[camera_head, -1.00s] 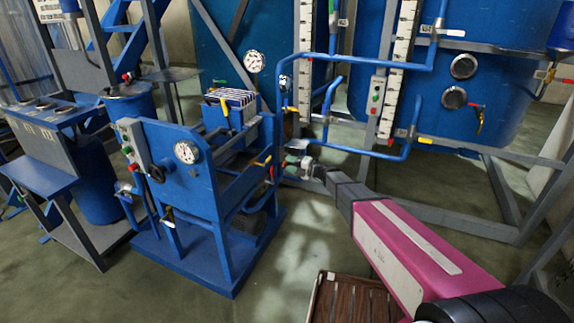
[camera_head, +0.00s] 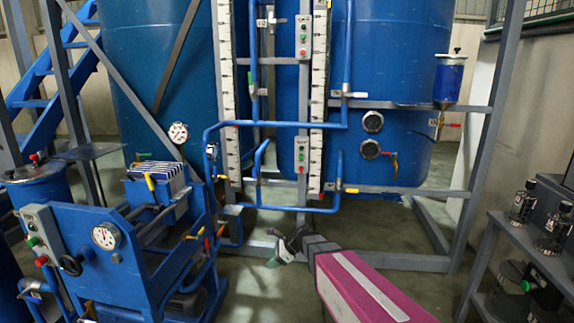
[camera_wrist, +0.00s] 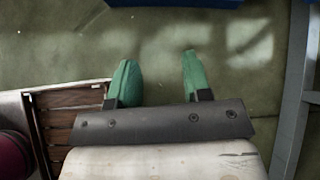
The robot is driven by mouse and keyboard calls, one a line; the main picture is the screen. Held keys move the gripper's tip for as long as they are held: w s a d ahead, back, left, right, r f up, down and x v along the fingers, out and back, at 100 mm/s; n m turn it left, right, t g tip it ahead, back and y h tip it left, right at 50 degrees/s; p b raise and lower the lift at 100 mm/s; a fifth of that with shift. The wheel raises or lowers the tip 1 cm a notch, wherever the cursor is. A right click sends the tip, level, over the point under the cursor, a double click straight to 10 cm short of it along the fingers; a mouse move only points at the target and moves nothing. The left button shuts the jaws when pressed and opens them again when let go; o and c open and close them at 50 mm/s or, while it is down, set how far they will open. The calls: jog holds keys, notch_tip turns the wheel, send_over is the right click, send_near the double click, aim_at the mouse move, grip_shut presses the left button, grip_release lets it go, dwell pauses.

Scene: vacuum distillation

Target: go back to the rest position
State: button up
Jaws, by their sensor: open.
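My gripper (camera_head: 279,251) is low in front of the blue tank frame in the head view, at the end of my pink arm. In the wrist view its two green fingers (camera_wrist: 159,80) stand apart with only bare floor between them. It is open and empty, and touches nothing that I can see.
A blue filter press (camera_head: 110,240) with a gauge stands at the left. Large blue tanks (camera_head: 395,75) in a grey frame (camera_head: 405,262) stand behind. A brown slatted crate (camera_wrist: 75,125) lies low in the wrist view.

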jog(key=s+d+n+h, duration=0.3)
jog(key=s+d+n, duration=0.1)
jog(key=d, duration=0.4)
jog(key=s+d+n+h, duration=0.3)
jog(key=s+d+n, duration=0.1)
jog(key=d+n, duration=0.3)
jog(key=s+d+n+h, duration=0.3)
jog(key=d+n, duration=0.3)
jog(key=d, duration=0.4)
jog(key=shift+s+r, duration=0.25)
jog(key=shift+s, duration=0.55)
